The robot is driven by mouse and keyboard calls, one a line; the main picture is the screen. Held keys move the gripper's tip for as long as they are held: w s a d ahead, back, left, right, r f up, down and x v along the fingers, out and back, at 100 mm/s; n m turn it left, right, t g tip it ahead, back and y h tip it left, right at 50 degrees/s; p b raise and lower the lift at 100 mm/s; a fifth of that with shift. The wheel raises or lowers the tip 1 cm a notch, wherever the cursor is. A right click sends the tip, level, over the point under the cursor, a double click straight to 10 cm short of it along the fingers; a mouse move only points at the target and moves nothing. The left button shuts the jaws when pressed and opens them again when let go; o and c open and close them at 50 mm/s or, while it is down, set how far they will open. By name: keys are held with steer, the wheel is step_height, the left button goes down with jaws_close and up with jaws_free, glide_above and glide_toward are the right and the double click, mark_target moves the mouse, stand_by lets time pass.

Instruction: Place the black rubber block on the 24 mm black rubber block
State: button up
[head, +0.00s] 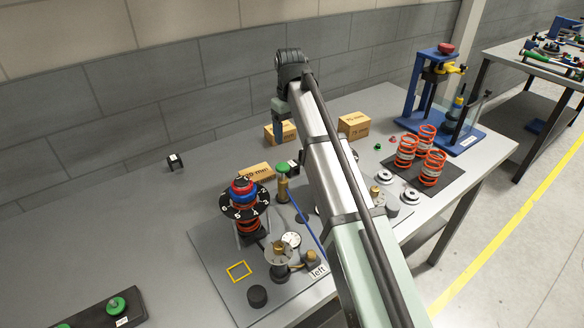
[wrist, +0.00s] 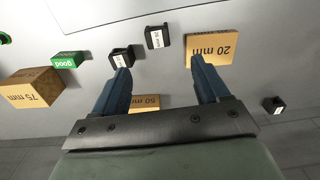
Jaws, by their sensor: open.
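Three small black blocks with white labels show in the wrist view: one (wrist: 122,57) by the left fingertip, one (wrist: 157,38) beyond the gap between the fingers, and one (wrist: 273,104) off to the right. Their labels are too small to read surely, so I cannot tell which is the 24 mm one. In the head view one black block (head: 175,163) stands alone at the back left and another (head: 294,168) is beside the green-topped post. My gripper (wrist: 160,70) is open and empty above the table, with nothing between its fingers.
Wooden blocks marked 20 mm (wrist: 212,48), 50 mm (wrist: 146,103) and 75 mm (wrist: 30,88) lie around the black blocks. A green "good" block (wrist: 68,60) is at left. The fixture plate (head: 222,283) carries a spring assembly. The table's left part is mostly clear.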

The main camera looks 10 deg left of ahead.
mark_target(291, 163)
step_height(291, 163, down, 13)
steer(key=shift+w+d+f, duration=0.1)
stand_by(0.7)
steer(key=shift+c, duration=0.3)
steer(key=c, duration=1.1)
steer(key=shift+r, duration=0.2)
